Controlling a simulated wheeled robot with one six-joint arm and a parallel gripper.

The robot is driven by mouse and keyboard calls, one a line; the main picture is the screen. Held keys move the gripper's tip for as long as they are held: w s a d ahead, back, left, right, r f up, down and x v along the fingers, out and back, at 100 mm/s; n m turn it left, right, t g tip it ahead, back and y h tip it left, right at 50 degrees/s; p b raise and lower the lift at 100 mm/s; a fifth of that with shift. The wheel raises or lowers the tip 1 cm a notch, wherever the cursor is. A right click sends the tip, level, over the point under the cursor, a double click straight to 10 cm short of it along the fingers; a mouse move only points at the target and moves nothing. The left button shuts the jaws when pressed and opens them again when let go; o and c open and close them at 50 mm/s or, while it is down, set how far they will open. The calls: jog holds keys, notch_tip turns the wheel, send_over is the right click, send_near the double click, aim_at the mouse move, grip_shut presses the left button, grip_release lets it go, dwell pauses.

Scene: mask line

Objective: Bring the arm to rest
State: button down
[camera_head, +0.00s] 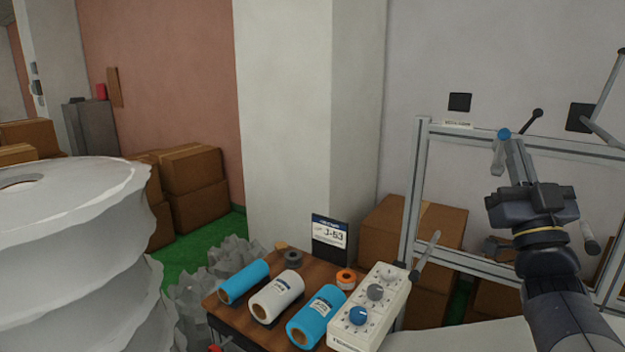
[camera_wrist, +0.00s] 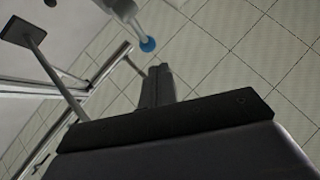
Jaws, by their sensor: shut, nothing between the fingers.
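My gripper (camera_head: 516,150) is at the right of the head view, at the end of my dark arm, raised in front of a metal frame. Its fingers point up and are shut with nothing between them. In the wrist view the shut fingers (camera_wrist: 158,85) show beyond the dark gripper body, with a tiled surface behind them. A light grey part with a blue round end (camera_head: 503,134) appears beside the fingertips in the head view. It also shows at the top of the wrist view; I cannot tell whether it touches the fingers.
A wooden table (camera_head: 262,331) holds blue and white rolls, an orange tape roll (camera_head: 346,279), a J-53 sign (camera_head: 329,236) and a white control box with knobs (camera_head: 372,308). The aluminium frame (camera_head: 413,190) stands behind my arm. A large white roll (camera_head: 70,250) fills the left. Cardboard boxes (camera_head: 190,175) stand behind.

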jog(key=s+r+b+v, duration=0.1)
jog(key=b+v, duration=0.4)
jog(key=v, duration=0.7)
jog(key=shift+s+r, duration=0.15)
jog(key=shift+s, duration=0.5)
jog(key=shift+a, duration=0.1)
